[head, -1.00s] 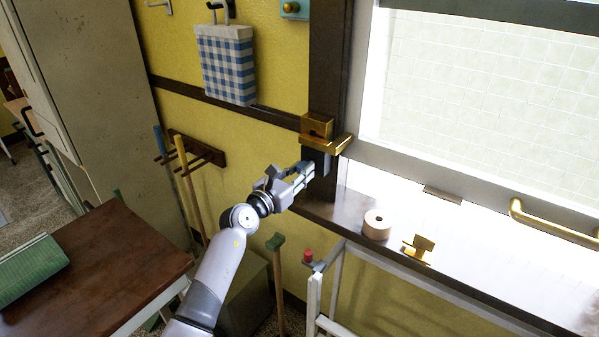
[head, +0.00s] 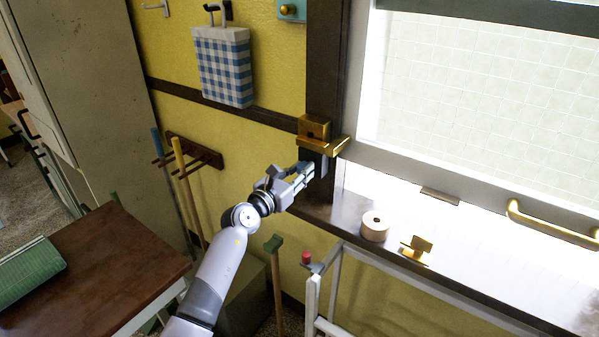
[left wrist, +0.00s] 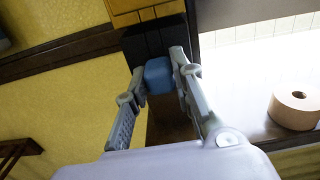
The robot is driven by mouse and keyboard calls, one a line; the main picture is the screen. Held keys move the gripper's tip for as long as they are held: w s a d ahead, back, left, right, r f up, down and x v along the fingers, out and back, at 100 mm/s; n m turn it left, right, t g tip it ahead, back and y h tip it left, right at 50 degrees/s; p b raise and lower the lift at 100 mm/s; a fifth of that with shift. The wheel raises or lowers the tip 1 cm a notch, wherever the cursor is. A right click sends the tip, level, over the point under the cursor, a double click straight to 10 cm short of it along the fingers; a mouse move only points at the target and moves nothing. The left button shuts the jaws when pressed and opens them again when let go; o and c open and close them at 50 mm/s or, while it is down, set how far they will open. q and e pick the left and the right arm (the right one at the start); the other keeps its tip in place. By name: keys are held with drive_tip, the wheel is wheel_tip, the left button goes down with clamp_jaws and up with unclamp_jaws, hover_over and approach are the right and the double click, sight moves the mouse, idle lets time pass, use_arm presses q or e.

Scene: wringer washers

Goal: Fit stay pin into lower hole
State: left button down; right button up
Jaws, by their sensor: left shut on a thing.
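My left gripper (head: 308,172) is at the dark window post, just below a brass bracket (head: 322,146). In the left wrist view the fingertips of my left gripper (left wrist: 160,78) are shut on a small blue block-like end, which I take for the stay pin (left wrist: 158,74). It is in front of a black grooved block (left wrist: 150,40), under the brass piece (left wrist: 145,12). The pin's far end and the lower hole are hidden, so I cannot tell whether the pin is in a hole. My right gripper is not in view.
A tape-like roll (head: 375,226) and a small brass piece (head: 416,250) stand on the bright window sill. A white frame with a red knob (head: 306,257) stands below the sill. A brown table (head: 100,270) is at left. Tools hang on the yellow wall.

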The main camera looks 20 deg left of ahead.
use_arm(q)
drive_tip(key=shift+w+d, duration=0.15)
drive_tip(key=shift+w, duration=0.35)
idle(0.8)
drive_tip(key=shift+r+p, duration=0.2)
drive_tip(key=shift+p, duration=0.1)
idle(0.7)
drive_tip(key=c, duration=1.8)
unclamp_jaws()
drive_tip(key=o, duration=0.4)
drive_tip(key=shift+w+d+f, duration=0.1)
drive_tip(key=shift+w+f, duration=0.1)
drive_tip(key=shift+o, duration=0.5)
drive_tip(key=shift+s, duration=0.1)
drive_tip(key=shift+o, duration=0.6)
drive_tip(key=o, duration=0.4)
drive_tip(key=shift+c, duration=0.2)
